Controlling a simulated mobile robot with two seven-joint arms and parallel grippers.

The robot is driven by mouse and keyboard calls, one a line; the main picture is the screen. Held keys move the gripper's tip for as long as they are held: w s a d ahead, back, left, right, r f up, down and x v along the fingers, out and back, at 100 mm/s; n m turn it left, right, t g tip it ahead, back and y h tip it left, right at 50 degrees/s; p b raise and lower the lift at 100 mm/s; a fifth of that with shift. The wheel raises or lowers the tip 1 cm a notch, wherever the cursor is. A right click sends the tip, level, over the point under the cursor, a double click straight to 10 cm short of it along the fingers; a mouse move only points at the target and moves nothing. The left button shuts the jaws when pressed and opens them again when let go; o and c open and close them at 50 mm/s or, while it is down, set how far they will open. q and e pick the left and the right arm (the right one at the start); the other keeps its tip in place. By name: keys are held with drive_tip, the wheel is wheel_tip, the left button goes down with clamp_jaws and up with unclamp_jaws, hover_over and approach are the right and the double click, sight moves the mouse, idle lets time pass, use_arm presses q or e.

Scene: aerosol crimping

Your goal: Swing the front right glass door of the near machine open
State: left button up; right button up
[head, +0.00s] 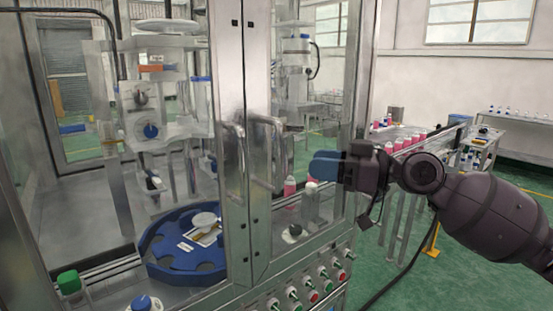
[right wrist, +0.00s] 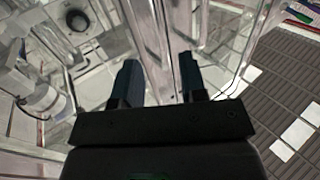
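The near machine's front right glass door (head: 318,100) has a metal frame and looks shut, its inner frame side by side with that of the left door (head: 170,190). Its bar handle (head: 277,150) stands upright near the inner edge. My right gripper (head: 324,166) is in front of the right part of this door, to the right of the handle and apart from it. In the right wrist view its two dark fingers (right wrist: 160,78) are spread with nothing visibly held between them. Metal frame bars show beyond them. My left gripper is not in view.
A button panel (head: 305,288) runs below the doors. Behind the glass sits a blue round turntable (head: 185,245). A conveyor with pink bottles (head: 405,142) lies behind my right arm. Green floor (head: 400,270) to the right is mostly clear.

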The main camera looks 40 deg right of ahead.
hover_over(278, 191)
drive_tip(key=s+d, duration=0.2)
drive_tip(key=shift+p+x, duration=1.35)
drive_tip(key=shift+x, duration=0.15)
drive_tip(key=shift+d, duration=0.1)
clamp_jaws()
